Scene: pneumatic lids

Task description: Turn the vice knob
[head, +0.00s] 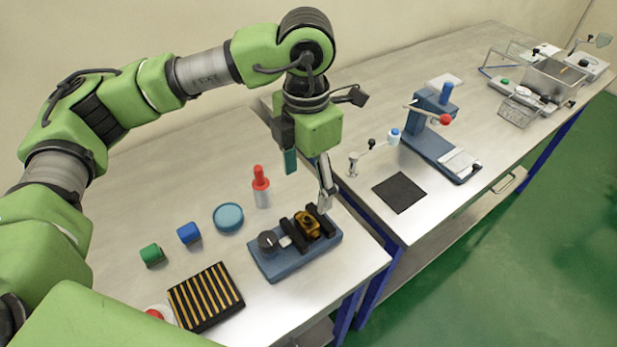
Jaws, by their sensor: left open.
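The vice (290,262) has a blue base and dark jaws, and it sits near the front right corner of the near table. Its dark round vice knob (267,241) is at the left end of the base. A yellow-brown part (307,222) sits between the jaws. My left gripper (308,188) is open and points down, above and behind the vice. One fingertip shows close to the right end of the vice; I cannot tell whether it touches. The knob is clear of the fingers. My right gripper is not in view.
A red-capped bottle (261,188), a blue round dish (228,217), a blue cube (189,233), a green cube (152,255) and a striped black block (206,296) stand left of the vice. A blue press (430,145) and a black mat (399,192) are on the right table.

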